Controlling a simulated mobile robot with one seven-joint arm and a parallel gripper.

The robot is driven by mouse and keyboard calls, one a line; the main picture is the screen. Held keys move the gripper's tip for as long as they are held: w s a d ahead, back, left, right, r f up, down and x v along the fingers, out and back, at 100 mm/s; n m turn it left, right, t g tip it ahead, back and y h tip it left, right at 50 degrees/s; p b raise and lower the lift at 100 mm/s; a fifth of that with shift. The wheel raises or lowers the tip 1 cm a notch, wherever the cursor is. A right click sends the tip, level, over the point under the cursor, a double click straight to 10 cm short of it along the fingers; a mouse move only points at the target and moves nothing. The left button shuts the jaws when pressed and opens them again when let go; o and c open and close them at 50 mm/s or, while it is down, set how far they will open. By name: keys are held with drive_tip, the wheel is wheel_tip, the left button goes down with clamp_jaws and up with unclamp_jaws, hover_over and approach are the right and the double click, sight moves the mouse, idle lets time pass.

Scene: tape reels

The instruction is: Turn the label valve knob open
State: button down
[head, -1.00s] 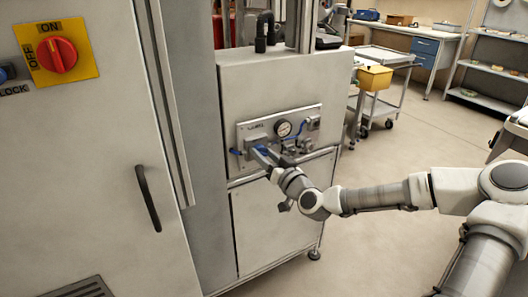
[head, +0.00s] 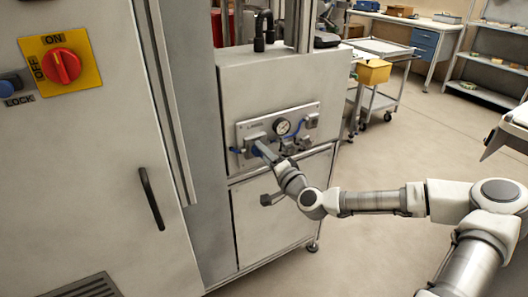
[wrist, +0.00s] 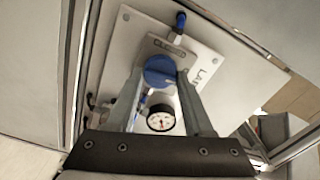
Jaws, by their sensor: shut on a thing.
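The label valve knob is a round blue knob (wrist: 158,70) on a pale wall panel (wrist: 207,55). In the wrist view it sits between the two fingers of my gripper (wrist: 160,80), which is shut on it. In the head view my gripper (head: 262,150) reaches the left part of the panel, and only a little blue of the knob shows beside the fingers.
A round pressure gauge (head: 282,127) is on the same panel, close to my fingers. Blue tubing and fittings lie around it. The tall cabinet with the red switch (head: 61,66) stands at left.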

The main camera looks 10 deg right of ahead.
drive_tip(key=shift+m, duration=0.8)
drive_tip(key=shift+c, duration=1.5)
unclamp_jaws()
drive_tip(key=p+v, duration=0.7)
drive_tip(key=v, duration=1)
drive_tip(key=shift+s, duration=0.2)
